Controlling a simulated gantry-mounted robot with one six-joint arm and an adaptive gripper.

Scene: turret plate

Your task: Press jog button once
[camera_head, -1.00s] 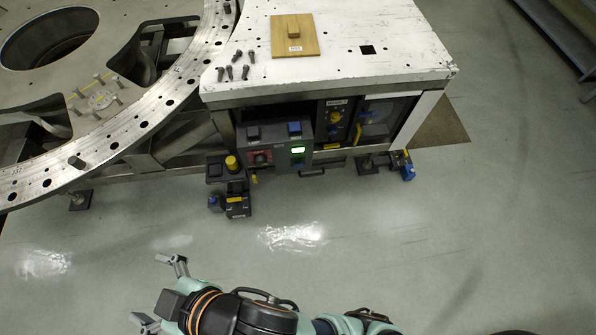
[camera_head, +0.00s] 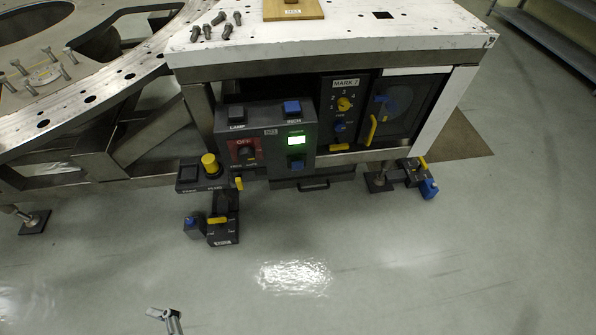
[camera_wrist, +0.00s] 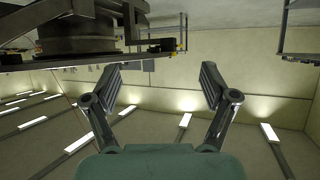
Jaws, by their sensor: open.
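A dark grey control box (camera_head: 268,140) hangs under the front edge of the white table. On its sloped top are a black button (camera_head: 236,112) at left and a blue button (camera_head: 292,106) at right, whose label seems to read INCH. I cannot read any label as jog. Its front has a red panel (camera_head: 246,151) marked OFF with a black knob, a lit green display (camera_head: 296,140) and a blue switch (camera_head: 296,164). My gripper (camera_wrist: 161,75) is open and empty in the wrist view. In the head view only one finger shows at the bottom edge, below and apart from the box.
A side box with a yellow mushroom button (camera_head: 210,163) and a black button (camera_head: 188,173) sits left of the control box. The floor in front is clear.

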